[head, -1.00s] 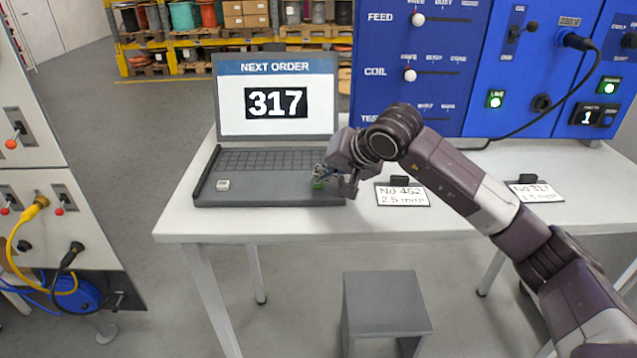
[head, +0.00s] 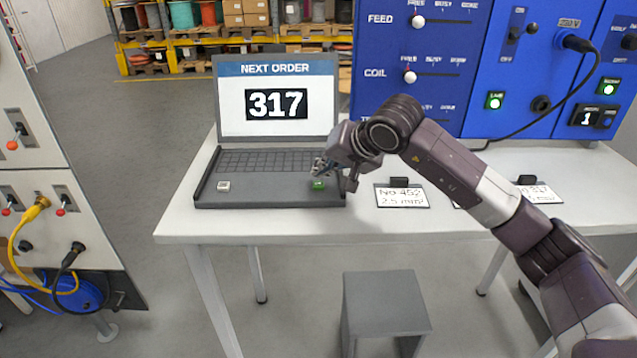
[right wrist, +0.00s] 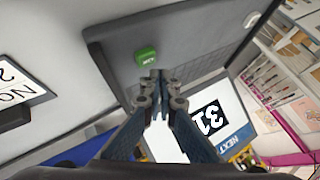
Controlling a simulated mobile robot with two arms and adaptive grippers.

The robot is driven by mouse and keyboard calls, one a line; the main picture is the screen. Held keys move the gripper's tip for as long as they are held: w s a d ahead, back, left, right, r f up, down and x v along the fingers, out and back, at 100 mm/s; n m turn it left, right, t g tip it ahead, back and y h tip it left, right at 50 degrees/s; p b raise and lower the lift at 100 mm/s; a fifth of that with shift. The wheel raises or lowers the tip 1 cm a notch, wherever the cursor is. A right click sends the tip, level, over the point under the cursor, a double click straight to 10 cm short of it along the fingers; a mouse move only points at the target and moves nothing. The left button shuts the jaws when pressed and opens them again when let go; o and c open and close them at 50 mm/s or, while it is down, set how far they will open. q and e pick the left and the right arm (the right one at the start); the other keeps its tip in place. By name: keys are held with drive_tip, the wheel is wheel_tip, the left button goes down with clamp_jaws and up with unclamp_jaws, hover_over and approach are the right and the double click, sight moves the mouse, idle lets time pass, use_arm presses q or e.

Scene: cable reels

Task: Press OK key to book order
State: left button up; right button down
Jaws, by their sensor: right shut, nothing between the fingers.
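The laptop (head: 270,190) is open on the white table, its screen (head: 277,100) reading "NEXT ORDER 317". A green key (head: 318,184) is at the front right of its keyboard deck; its label is too small to read for sure. A pale key (head: 223,186) is at the front left. My right gripper (head: 319,168) is shut and empty, its tips just behind and above the green key, seemingly apart from it. In the right wrist view the green key (right wrist: 146,55) shows just beyond the shut fingertips (right wrist: 157,75). My left gripper is out of view.
Card No 452 (head: 402,197) lies right of the laptop; another card (head: 538,192) lies farther right, partly behind my arm. The blue panel (head: 420,60) stands behind them. A grey stool (head: 387,303) is in front of the table (head: 200,222).

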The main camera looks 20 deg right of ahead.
sight(321, 185)
drive_tip(key=shift+r+p, duration=1.15)
drive_tip(key=shift+r, duration=1.25)
